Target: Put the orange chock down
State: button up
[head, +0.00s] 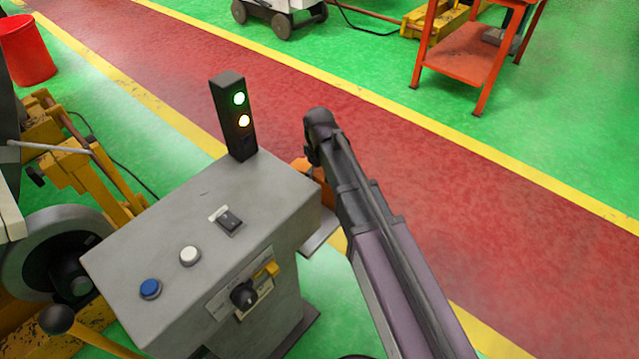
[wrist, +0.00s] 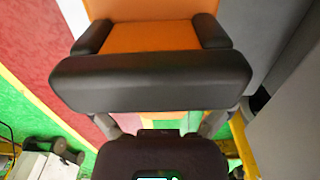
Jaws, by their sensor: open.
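The orange chock (wrist: 150,37) fills the top middle of the wrist view, as a broad orange face. A black bar crosses in front of it, and a strip of orange shows below the bar. The black finger pads of my gripper (wrist: 151,33) stand at its left and right sides; the gripper is open, and whether the pads touch the chock I cannot tell. In the head view a small piece of orange (head: 303,166) shows beside my dark arm, behind the control box. My arm and the box hide the rest there.
The grey control box (head: 190,225) with buttons and a signal light (head: 235,115) stands close left of my arm. A small grey ledge (head: 322,236) juts from its side. The red walkway (head: 450,185) to the right is clear. An orange cart (head: 468,52) stands beyond it.

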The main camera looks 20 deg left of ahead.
aim_at(319, 170)
dwell(0.3)
jog(key=c, duration=1.1)
jog(key=shift+o, duration=0.2)
jog(key=shift+r, duration=0.15)
notch_tip(319, 170, up, 3)
jog(key=p, duration=0.3)
jog(key=shift+r, duration=0.1)
jog(key=shift+s+d+r+p, duration=0.1)
jog(key=shift+r+p, duration=0.15)
jog(key=shift+p, duration=0.3)
jog(key=s+d+r, duration=0.1)
jog(key=s+d, duration=0.9)
jog(key=d, duration=0.2)
jog(key=shift+p, duration=0.45)
